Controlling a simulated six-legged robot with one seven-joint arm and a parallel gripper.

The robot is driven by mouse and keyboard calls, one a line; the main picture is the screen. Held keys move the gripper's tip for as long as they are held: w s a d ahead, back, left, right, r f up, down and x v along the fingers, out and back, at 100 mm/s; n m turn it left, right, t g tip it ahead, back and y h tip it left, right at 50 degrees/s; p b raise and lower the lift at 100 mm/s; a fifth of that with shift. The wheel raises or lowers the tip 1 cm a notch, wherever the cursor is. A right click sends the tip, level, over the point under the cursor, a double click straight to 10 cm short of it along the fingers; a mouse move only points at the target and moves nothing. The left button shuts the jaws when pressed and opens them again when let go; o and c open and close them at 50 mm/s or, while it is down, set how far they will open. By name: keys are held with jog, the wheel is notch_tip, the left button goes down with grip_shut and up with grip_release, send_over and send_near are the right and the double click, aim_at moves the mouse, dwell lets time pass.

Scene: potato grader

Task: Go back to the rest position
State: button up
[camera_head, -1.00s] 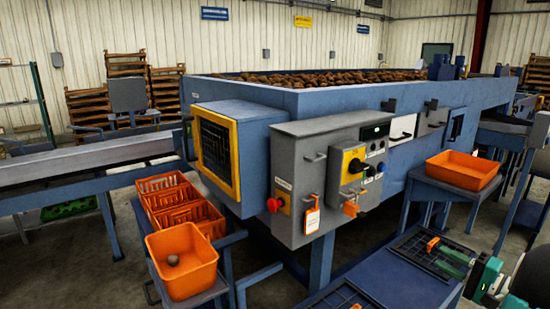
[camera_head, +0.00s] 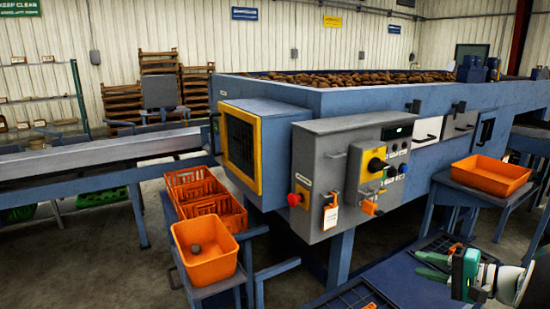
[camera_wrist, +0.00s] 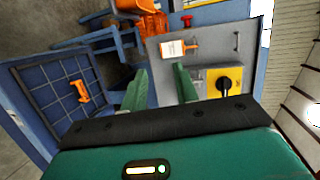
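My gripper (camera_head: 420,263) shows at the lower right in the head view, its green fingers pointing left above the blue table. In the wrist view its two fingers (camera_wrist: 160,70) stand apart with nothing held between them. The grey control cabinet (camera_head: 318,165) stands beyond my gripper. It carries a black rotary switch (camera_head: 376,165) on a yellow plate, a red button (camera_head: 294,199) and a white tag (camera_head: 329,217) on an orange holder. In the wrist view the tag (camera_wrist: 172,49) and switch (camera_wrist: 224,84) appear beyond the fingers.
The blue table (camera_head: 404,287) with gridded trays lies below my gripper; an orange piece (camera_wrist: 80,92) rests on one grid. An orange bin (camera_head: 492,175) stands at right. Another bin (camera_head: 205,265) holding a round dark object and orange crates (camera_head: 205,190) stand at left. The potato-filled hopper is behind.

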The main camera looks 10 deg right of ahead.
jog(key=s+a+n+g, duration=0.2)
jog(key=a+n+g, duration=0.3)
jog(key=a, duration=1.3)
jog(key=s+a+r+n+g+h, duration=0.1)
jog(key=s+a+n+g+h, duration=0.1)
jog(key=s+a+n+h, duration=0.4)
jog(key=shift+s+a+h, duration=1.4)
jog(key=shift+s+a, duration=1.3)
jog(key=shift+a, duration=0.15)
jog(key=shift+r, duration=0.1)
jog(key=shift+c, duration=1.2)
